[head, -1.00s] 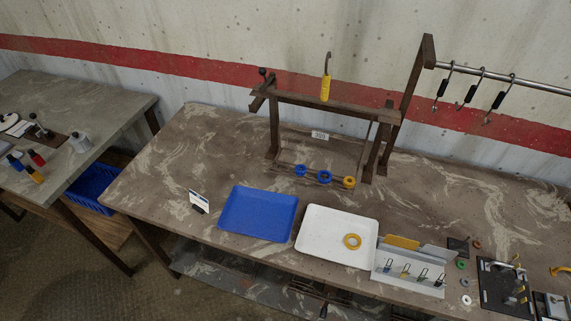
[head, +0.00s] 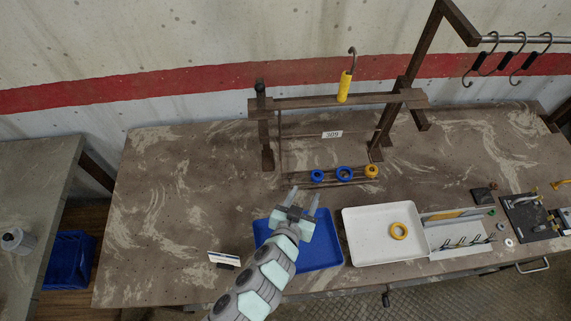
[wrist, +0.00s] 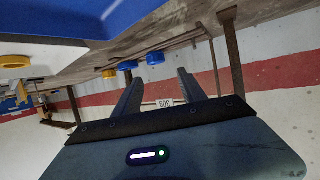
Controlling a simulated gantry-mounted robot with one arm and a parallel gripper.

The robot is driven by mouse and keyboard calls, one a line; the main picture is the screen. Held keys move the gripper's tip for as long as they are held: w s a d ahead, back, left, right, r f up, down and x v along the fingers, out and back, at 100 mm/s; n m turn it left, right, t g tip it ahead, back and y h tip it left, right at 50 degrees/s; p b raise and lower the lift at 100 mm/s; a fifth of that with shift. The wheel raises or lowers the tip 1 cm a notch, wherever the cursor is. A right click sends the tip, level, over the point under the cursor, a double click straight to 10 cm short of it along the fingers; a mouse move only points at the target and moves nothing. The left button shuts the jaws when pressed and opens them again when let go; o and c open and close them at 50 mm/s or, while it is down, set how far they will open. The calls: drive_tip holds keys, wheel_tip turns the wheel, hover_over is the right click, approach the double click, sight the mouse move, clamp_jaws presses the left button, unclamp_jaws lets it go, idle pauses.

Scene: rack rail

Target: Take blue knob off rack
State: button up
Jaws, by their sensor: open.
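The dark brown rack (head: 335,101) stands on the table with low rails near its foot. Two blue knobs sit there side by side, the left blue knob (head: 317,176) and the ring-like middle blue knob (head: 344,173), with a yellow knob (head: 371,171) to their right. They also show in the wrist view: left blue knob (wrist: 155,57), middle blue knob (wrist: 127,65), yellow knob (wrist: 109,73). My gripper (head: 305,194) is open and empty above the blue tray, in front of the left blue knob and apart from it. Its fingers (wrist: 158,82) point toward the rack.
The blue tray (head: 332,256) and white tray (head: 360,252), holding a yellow ring (head: 399,231), stand in front of the rack. A yellow-handled hook (head: 345,88) stands at the top bar. A sign (head: 224,259) is left of the blue tray. The table's left part is clear.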

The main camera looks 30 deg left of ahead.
sight(316, 178)
drive_tip(key=shift+d+b+x, duration=0.2)
drive_tip(key=shift+x, duration=2.5)
drive_tip(key=shift+d+b+x, duration=0.15)
drive_tip(key=shift+d+x, duration=0.05)
drive_tip(key=shift+x, duration=2.45)
drive_tip(key=shift+f, duration=0.15)
clamp_jaws()
